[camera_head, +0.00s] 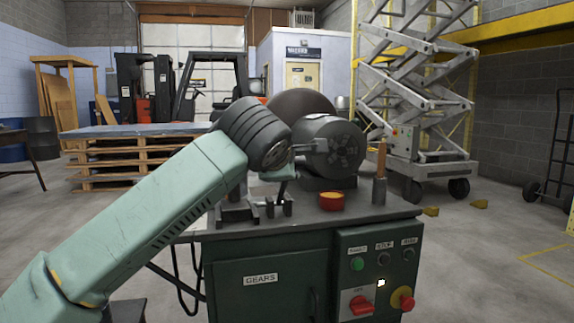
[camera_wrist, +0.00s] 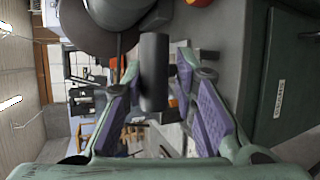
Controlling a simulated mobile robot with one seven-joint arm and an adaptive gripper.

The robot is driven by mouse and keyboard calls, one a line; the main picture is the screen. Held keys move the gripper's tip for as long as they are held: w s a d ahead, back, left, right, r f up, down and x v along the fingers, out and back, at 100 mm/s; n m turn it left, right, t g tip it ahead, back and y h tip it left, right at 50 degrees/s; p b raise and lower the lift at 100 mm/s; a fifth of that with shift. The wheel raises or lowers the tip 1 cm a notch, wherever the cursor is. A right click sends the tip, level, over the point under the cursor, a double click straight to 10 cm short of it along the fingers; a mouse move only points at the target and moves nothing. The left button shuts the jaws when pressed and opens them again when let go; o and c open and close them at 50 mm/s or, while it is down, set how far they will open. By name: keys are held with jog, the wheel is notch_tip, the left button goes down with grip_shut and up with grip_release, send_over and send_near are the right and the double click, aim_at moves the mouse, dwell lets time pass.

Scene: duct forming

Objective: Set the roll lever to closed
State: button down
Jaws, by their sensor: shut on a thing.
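The roll lever (camera_wrist: 153,85) shows in the wrist view as a dark cylindrical grip between the two fingers of my gripper (camera_wrist: 158,62). My gripper is shut on it. In the head view my gripper (camera_head: 279,173) is mostly hidden behind my wrist, with a small pale green part showing beneath. A dark lever shaft (camera_head: 282,189) rises from a small bracket on the bench top just below it. The lever's exact angle is hard to tell, as my arm covers its upper part.
The green machine bench (camera_head: 272,270) carries a dark cylindrical machine head (camera_head: 331,146), a red bowl (camera_head: 332,201) and an upright wooden-handled tool (camera_head: 381,160) in a holder. A control panel (camera_head: 377,275) with buttons and a red switch is on its front. Pallets (camera_head: 122,158) stand behind at left.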

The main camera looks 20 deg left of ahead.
jog(key=c, duration=1.5)
grip_release()
jog(key=shift+f, duration=0.65)
jog(key=o, duration=0.4)
jog(key=shift+r, duration=0.25)
jog(key=shift+s, duration=0.1)
jog(key=v, duration=1.2)
